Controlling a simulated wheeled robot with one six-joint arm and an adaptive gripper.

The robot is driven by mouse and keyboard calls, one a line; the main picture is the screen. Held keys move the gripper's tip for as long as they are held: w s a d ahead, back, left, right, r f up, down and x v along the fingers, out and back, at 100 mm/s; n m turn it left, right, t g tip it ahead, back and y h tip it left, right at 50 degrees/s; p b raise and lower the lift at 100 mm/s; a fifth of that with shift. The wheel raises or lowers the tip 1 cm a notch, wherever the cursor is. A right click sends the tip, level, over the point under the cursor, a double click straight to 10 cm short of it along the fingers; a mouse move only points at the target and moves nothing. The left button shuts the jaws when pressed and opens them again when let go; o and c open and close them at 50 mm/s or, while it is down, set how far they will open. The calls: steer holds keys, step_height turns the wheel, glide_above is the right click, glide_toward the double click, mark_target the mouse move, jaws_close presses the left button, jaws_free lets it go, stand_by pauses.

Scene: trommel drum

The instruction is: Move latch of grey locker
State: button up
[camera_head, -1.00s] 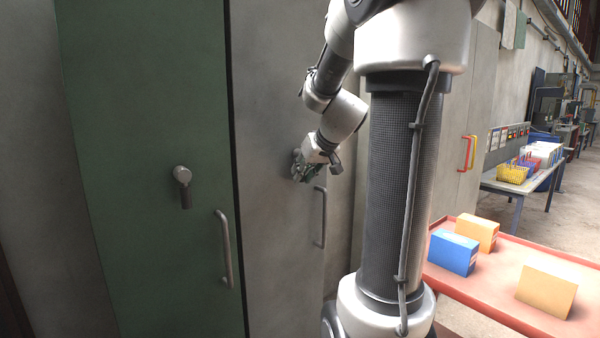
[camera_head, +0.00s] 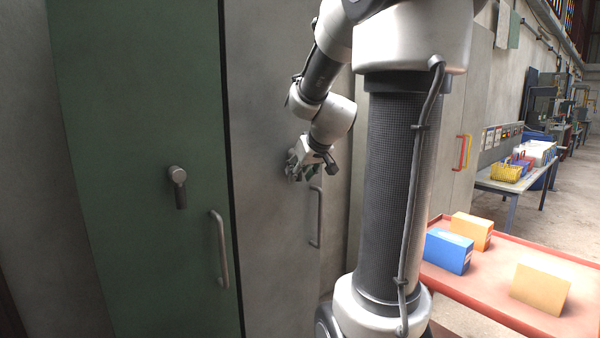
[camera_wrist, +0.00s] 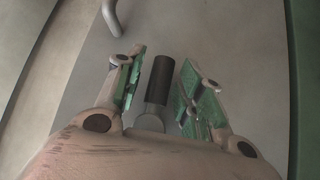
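The grey locker (camera_head: 268,110) has a plain grey door to the right of the green one. Its latch (camera_wrist: 158,82), a dark lever on a pale round hub, shows in the wrist view. My gripper (camera_wrist: 158,85) has its two green-padded fingers apart, one on each side of the lever. A gap shows between the lever and each finger. In the head view my gripper (camera_head: 302,167) is at the grey door, above its bar handle (camera_head: 316,217), and mostly hides the latch.
A green locker (camera_head: 135,130) with its own latch (camera_head: 178,186) and bar handle (camera_head: 218,248) stands to the left. A red-rimmed table (camera_head: 500,285) with blue, orange and yellow boxes is on the right. A bench (camera_head: 515,185) with baskets stands farther back.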

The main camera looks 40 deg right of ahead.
steer(key=v, duration=1.2)
stand_by(0.6)
steer(key=s+a+f+n+g+y, duration=0.1)
steer(key=s+a+f+g, duration=0.3)
steer(key=s+a+f, duration=0.8)
steer(key=shift+s+a+n+g+y, duration=0.3)
steer(key=shift+s+a+n, duration=0.15)
steer(key=shift+s, duration=1.3)
